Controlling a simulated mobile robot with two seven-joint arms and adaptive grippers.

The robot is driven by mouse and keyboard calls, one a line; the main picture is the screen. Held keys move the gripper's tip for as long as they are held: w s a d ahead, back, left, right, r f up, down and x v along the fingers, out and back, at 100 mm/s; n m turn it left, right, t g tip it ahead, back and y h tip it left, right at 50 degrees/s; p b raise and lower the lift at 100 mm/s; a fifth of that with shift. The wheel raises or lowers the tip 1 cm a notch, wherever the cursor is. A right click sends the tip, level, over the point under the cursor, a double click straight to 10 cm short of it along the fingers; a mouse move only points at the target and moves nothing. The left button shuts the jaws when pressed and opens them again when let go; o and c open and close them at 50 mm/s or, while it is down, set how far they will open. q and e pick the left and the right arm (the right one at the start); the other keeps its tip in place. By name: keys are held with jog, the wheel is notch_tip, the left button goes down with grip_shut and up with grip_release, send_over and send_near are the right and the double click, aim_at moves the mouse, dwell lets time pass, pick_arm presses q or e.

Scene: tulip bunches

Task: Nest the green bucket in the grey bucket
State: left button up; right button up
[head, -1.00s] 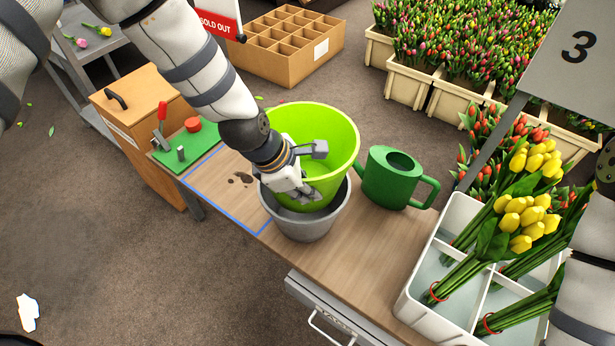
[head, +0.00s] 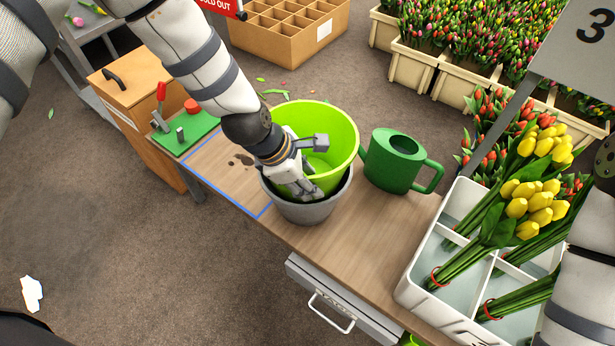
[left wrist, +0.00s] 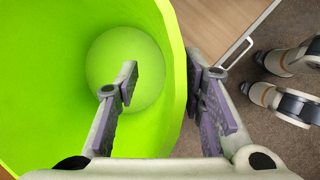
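The lime-green bucket (head: 338,131) sits down inside the grey bucket (head: 310,212) on the wooden table, with its upper part standing above the grey rim. It looks roughly upright. My left gripper (head: 308,188) is at its near wall. In the left wrist view the fingers (left wrist: 168,95) straddle the wall of the green bucket (left wrist: 60,85), one inside and one outside. A gap shows between the inner finger and the wall, so the gripper looks open. The green bucket's lower part is hidden inside the grey one. My right gripper is out of view.
A dark green watering can (head: 394,162) stands close to the right of the buckets. A white divided crate (head: 412,292) with yellow tulips is at the right. A blue-outlined area (head: 226,198) with dark spots and a green board (head: 190,133) with tools lie left.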

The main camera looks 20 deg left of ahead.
pick_arm(q)
jog(key=v, duration=1.2)
